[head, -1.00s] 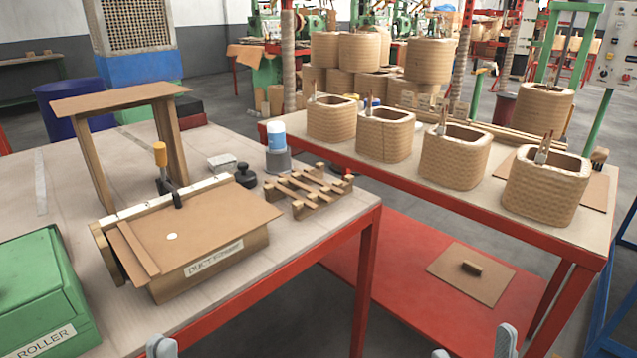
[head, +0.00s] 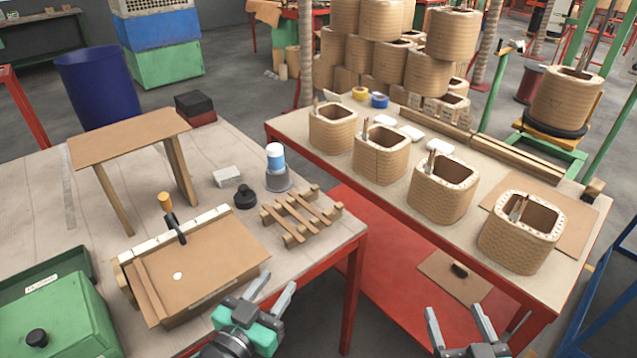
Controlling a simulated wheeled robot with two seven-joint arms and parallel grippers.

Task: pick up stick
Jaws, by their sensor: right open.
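Which piece is the stick is not clear. A thin wooden strip (head: 150,293) lies along the left side of the brown board-topped box (head: 205,262) on the left table. Small upright sticks stand inside the coils on the right table, such as the one in the second coil (head: 365,130). My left gripper (head: 278,281) is in front of the box's right corner, its fingers apart with nothing between them. My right gripper (head: 454,311) is at the bottom, in front of the right table, open and empty.
A slatted wooden rack (head: 302,213), a blue-and-white cup (head: 276,165) and a black knob-like weight (head: 245,199) stand on the left table. A wooden trestle (head: 130,140) stands behind the box, a green case (head: 55,315) at left. A red-framed gap separates the tables.

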